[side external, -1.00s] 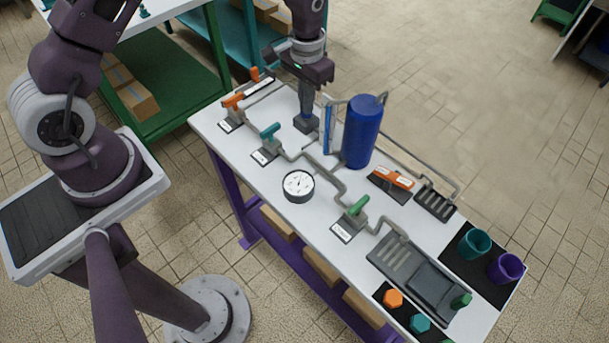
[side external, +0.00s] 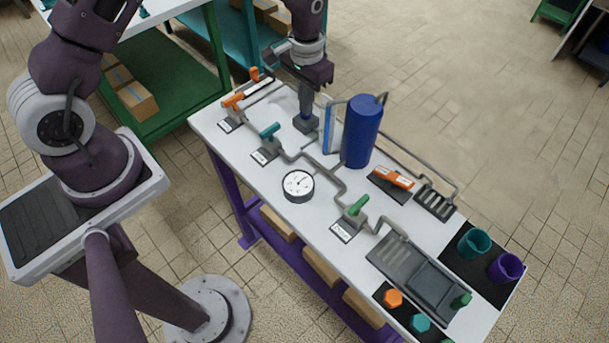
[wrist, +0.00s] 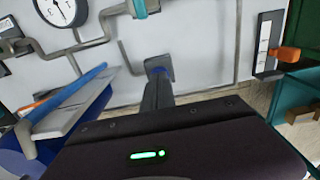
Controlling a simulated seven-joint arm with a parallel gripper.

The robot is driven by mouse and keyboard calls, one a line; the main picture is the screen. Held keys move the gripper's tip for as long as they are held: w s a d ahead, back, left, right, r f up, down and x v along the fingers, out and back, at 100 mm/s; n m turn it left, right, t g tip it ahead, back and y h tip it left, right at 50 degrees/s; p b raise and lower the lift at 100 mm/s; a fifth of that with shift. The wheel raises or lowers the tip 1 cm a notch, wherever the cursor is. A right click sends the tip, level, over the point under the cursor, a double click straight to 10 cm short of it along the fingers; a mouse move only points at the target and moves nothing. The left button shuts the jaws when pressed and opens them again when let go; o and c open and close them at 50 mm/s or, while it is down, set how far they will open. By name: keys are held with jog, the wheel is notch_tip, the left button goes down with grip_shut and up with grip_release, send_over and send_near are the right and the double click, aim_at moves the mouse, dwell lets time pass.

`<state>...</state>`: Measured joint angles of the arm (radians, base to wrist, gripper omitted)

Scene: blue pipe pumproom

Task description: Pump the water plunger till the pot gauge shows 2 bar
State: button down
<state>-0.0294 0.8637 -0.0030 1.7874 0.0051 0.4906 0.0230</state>
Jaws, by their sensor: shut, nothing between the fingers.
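The water plunger (side external: 306,123) is a small dark grey block on the white table, left of the blue pot (side external: 361,132). My gripper (side external: 305,112) is shut and empty, pointing down with its tips at the plunger's top. In the wrist view, the shut fingertips (wrist: 157,82) are over the plunger, where a bit of blue (wrist: 163,71) shows. I cannot tell whether they touch. The round white gauge (side external: 298,186) lies in front of the pot. The wrist view cuts it off at the top (wrist: 60,9). Its reading is too small to tell.
Grey pipes run over the table. An orange-handled valve (side external: 234,101), a teal-handled valve (side external: 270,131) and a green-handled valve (side external: 357,206) stand along them. A blue upright strip (side external: 328,130) stands close right of my gripper. Cups (side external: 474,243) stand at the right end.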

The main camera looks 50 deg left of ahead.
jog(key=shift+r, duration=0.1)
dwell(0.3)
notch_tip(320, 180, up, 8)
dwell(0.6)
jog(key=s+r+t, duration=0.1)
jog(key=s+r, duration=0.4)
jog(key=r, duration=0.3)
jog(key=s+r+t, duration=0.2)
jog(key=s+r, duration=0.3)
jog(key=r, duration=0.3)
jog(key=s+d+r+t, duration=0.1)
jog(key=s+r+t, duration=0.1)
jog(key=s, duration=1.4)
jog(key=shift+s+r+t, duration=0.3)
jog(key=shift+s+r, duration=0.05)
jog(key=shift+r, duration=0.5)
